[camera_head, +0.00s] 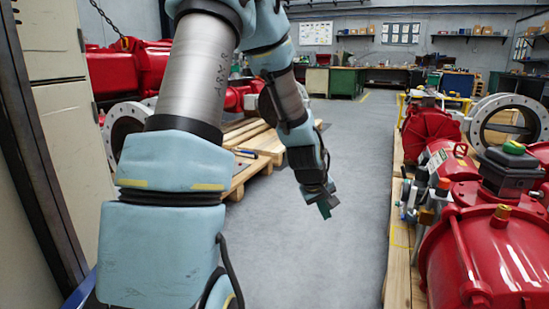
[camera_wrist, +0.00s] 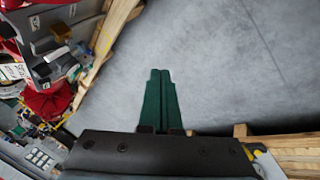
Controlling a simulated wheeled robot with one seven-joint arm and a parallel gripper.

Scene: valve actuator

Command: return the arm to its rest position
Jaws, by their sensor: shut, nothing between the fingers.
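My arm reaches out ahead over the aisle in the head view, bent downward at its far end. My gripper (camera_head: 325,207) hangs at its end above the bare grey floor. Its green fingers also show in the wrist view (camera_wrist: 160,75), side by side and closed, with nothing between them. The gripper touches nothing that I can see.
Red valve actuators (camera_head: 480,250) stand on a wooden pallet (camera_head: 398,275) at the right. More red equipment (camera_head: 50,25) and a pallet (camera_head: 240,172) are at the left, near a pale cabinet (camera_head: 60,130). The aisle floor (camera_head: 350,140) between is clear. Workbenches (camera_head: 345,82) stand at the back.

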